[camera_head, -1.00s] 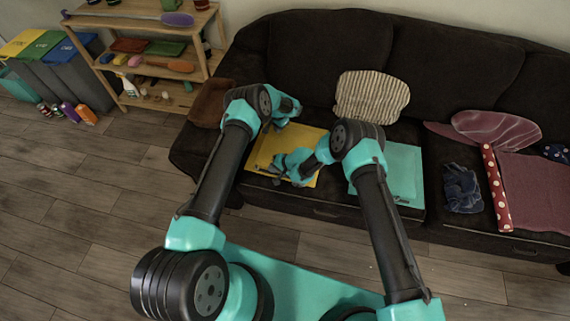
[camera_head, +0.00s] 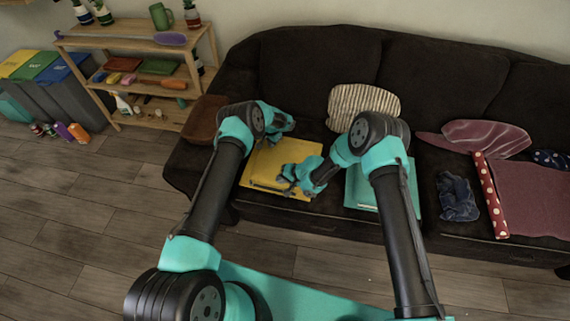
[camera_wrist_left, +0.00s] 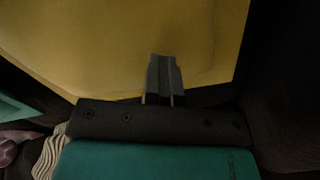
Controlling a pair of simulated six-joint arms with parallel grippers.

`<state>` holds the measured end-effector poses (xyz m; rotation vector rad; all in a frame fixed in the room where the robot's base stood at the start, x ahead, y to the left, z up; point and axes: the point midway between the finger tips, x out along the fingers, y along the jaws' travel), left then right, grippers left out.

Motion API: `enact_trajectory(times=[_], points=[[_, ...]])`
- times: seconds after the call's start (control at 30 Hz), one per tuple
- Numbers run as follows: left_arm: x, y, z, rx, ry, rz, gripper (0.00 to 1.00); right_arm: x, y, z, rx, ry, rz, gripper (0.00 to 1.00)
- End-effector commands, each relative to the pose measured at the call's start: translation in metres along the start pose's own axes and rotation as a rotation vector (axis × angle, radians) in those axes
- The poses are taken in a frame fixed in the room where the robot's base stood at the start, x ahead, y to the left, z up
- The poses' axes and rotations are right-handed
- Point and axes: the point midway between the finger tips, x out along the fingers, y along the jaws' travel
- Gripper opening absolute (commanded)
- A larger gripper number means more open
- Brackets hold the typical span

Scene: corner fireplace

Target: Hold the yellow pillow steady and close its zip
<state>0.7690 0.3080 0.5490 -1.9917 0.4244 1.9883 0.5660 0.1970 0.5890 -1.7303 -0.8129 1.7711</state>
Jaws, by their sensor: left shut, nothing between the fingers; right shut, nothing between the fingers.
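The yellow pillow (camera_head: 284,153) lies flat on the left part of the sofa seat. A thin line, perhaps the zip, runs along its front edge; the slider is too small to make out. My left gripper (camera_head: 270,137) is at the pillow's back edge, shut and empty. In the left wrist view its closed fingers (camera_wrist_left: 164,77) are over the yellow pillow (camera_wrist_left: 120,45) near one edge; I cannot tell whether they touch it. My right gripper (camera_head: 284,185) is shut and empty at the pillow's front right part, hiding some of the front edge.
A teal flat piece (camera_head: 365,188) lies just right of the pillow, under my right arm. A striped cushion (camera_head: 362,107) leans behind. A brown cushion (camera_head: 206,120) is at the left armrest. A dotted roll (camera_head: 490,195) and blue cloth (camera_head: 458,196) lie farther right.

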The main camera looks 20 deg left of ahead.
Motion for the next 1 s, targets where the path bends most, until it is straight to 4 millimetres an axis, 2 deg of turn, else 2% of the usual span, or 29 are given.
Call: enact_trajectory(times=[0.17, 1.0], points=[[0.002, 0.003, 0.002, 0.001, -0.004, 0.005, 0.0, 0.0, 0.0, 0.0, 0.0, 0.0, 0.0, 0.0], [-0.052, 0.001, 0.0, 0.001, 0.0, 0.0, 0.0, 0.0, 0.0, 0.0, 0.0, 0.0, 0.0, 0.0]])
